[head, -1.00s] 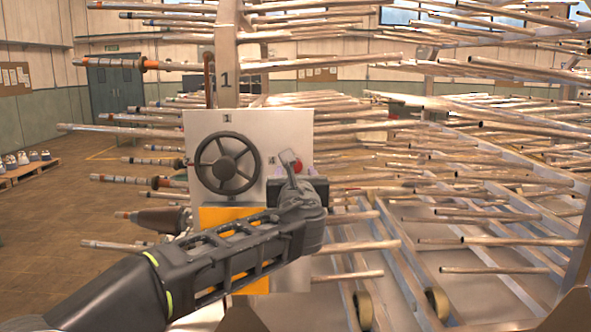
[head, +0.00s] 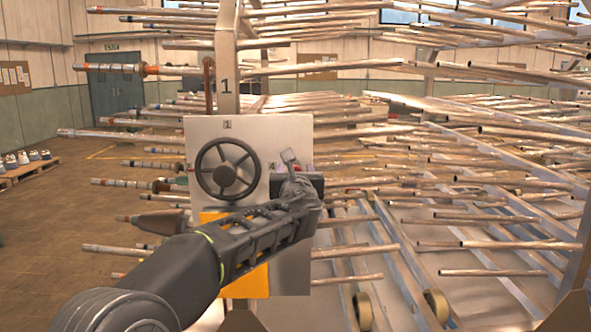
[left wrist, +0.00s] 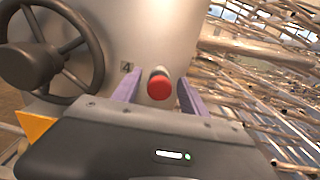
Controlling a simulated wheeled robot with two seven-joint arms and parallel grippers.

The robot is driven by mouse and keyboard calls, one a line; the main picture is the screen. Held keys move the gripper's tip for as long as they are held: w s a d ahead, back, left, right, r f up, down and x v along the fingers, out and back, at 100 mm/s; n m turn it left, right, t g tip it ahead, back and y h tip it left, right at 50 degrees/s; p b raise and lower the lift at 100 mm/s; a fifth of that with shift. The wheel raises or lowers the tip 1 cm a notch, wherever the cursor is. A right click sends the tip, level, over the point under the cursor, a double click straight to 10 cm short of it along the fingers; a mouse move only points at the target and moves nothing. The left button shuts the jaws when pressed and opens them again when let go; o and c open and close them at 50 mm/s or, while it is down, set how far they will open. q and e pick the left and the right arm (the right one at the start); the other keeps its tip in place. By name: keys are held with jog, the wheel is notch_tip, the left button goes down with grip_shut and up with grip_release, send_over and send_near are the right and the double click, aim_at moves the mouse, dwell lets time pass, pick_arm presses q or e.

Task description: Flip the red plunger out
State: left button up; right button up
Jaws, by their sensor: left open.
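The red plunger (left wrist: 159,86) shows in the left wrist view, a red round knob on a short stem standing out from the grey panel. A small "4" label is to its left. My left gripper (left wrist: 160,92) is open, with one purple finger on each side of the plunger and a gap to each. In the head view my left gripper (head: 297,170) is at the right part of the panel (head: 293,262) and hides the plunger. My right gripper is not in view.
A dark handwheel (head: 227,168) is on the panel left of my gripper, and it also shows in the left wrist view (left wrist: 45,52). An orange plate (head: 250,283) is below it. Racks of many metal tubes (head: 470,215) stand behind and to the right.

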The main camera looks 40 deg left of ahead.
pick_arm(q)
jog(key=shift+c, duration=0.5)
grip_shut()
dwell(0.9)
